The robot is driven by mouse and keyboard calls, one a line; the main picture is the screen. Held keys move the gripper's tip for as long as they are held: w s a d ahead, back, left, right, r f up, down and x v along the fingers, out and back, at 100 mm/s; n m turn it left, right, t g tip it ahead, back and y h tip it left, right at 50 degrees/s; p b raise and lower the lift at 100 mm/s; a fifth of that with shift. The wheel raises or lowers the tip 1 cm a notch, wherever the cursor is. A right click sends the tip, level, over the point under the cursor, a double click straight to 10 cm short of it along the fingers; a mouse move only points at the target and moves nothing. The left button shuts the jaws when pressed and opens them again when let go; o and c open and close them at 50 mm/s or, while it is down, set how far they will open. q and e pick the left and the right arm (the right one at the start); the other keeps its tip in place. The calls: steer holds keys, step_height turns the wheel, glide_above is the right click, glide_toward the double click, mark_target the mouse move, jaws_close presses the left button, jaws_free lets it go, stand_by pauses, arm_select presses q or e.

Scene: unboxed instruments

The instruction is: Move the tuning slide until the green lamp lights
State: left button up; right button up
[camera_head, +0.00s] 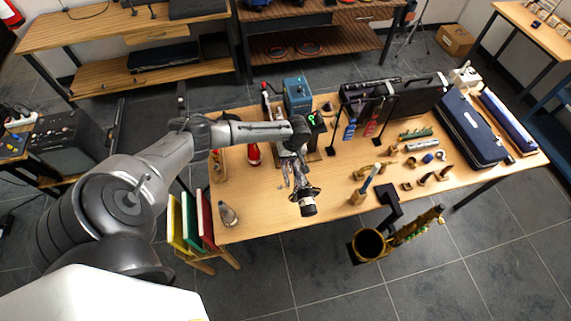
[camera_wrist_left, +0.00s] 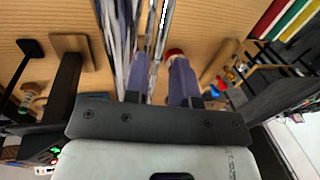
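A silver brass instrument (camera_head: 288,178) stands near the front of the table, with its dark round end (camera_head: 308,206) toward the front edge. Its silver tubes (camera_wrist_left: 123,35) show at the top of the left wrist view. My left gripper (camera_head: 290,153) is over the back of this instrument. In the left wrist view its two fingers (camera_wrist_left: 160,78) are apart, with a silver tube running between or just beyond them; contact cannot be told. The tuning slide is not clearly distinguishable. A small black display (camera_head: 313,120) shows a lit green sign. My right gripper is not in view.
A blue box (camera_head: 297,93) and a red object (camera_head: 253,153) stand near my left arm. Open black case (camera_head: 408,98), blue case (camera_head: 470,130) and several small parts lie to the right.

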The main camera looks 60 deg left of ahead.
arm_select(q)
steer(key=shift+s+a+f, duration=0.1)
steer(key=shift+s+f, duration=0.1)
steer(key=shift+f, duration=0.65)
steer(key=shift+s+f, duration=0.15)
steer(key=shift+f, duration=0.7)
steer(key=shift+c, duration=0.3)
jaws_close()
